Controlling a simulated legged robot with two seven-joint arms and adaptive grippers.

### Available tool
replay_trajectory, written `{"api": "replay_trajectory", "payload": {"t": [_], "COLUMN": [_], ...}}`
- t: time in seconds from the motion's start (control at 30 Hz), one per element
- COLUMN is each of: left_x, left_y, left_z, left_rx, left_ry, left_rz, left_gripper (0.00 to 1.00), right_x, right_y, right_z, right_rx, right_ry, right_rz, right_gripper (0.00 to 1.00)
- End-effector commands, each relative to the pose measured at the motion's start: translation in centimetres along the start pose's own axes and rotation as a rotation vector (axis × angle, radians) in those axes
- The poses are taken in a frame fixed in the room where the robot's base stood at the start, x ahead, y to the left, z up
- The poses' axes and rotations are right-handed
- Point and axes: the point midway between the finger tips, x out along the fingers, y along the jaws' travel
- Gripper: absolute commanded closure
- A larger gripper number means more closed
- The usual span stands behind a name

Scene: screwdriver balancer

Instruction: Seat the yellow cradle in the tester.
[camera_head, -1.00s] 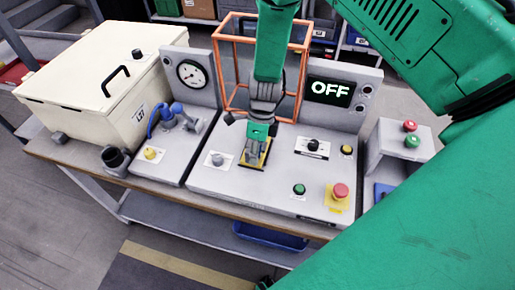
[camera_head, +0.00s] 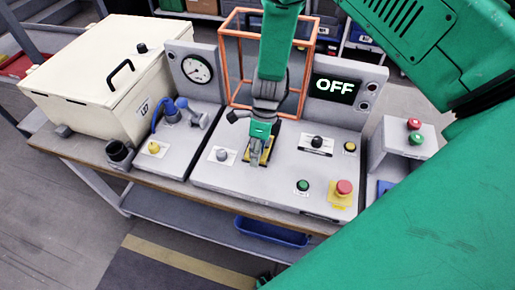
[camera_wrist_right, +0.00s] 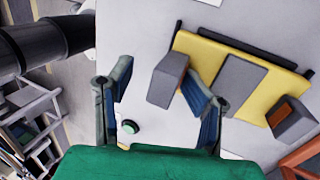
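The yellow cradle (camera_head: 269,152) is on the sloped grey panel of the tester (camera_head: 215,188), partly hidden by my right gripper (camera_head: 256,156) in the head view. In the right wrist view the cradle (camera_wrist_right: 200,50) is a yellow plate with a grey middle and grey blocks, beside dark rails. I cannot tell whether it sits fully down. My right gripper (camera_wrist_right: 160,92) is open. One grey block (camera_wrist_right: 167,80) shows between its fingers, with a clear gap to the left finger; the right finger overlaps the cradle's edge. My left gripper is not in view.
An orange frame (camera_head: 226,70) stands behind the panel, beside a display (camera_head: 334,88) reading OFF. A red stop button (camera_head: 344,187), green button (camera_head: 303,185) and black knob (camera_head: 317,142) are nearby. A cream box (camera_head: 90,85) stands left.

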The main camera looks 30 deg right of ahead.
Motion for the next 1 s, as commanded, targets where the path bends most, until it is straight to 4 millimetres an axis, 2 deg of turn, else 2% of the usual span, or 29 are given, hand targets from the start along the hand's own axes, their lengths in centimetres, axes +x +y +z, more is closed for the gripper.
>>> {"api": "replay_trajectory", "payload": {"t": [0.2,0.33,0.73,0.9,1.0], "left_x": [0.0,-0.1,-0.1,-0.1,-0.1], "left_y": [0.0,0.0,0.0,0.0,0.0], "left_z": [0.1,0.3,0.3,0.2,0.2], "left_rx": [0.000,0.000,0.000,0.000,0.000], "left_ry": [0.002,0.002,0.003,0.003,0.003], "left_rz": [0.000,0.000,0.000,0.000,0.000], "left_gripper": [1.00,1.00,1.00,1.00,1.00], "right_x": [0.0,-1.1,-9.2,-11.2,-11.8], "right_y": [0.0,-0.1,-0.2,-0.3,-0.3], "right_z": [-0.1,-0.1,0.0,0.0,-0.1], "right_rx": [0.001,0.001,0.000,-0.001,0.000], "right_ry": [0.001,0.000,-0.002,0.000,0.001], "right_rz": [0.000,-0.001,-0.003,-0.001,0.000], "right_gripper": [0.55,0.55,0.55,0.55,0.55]}}
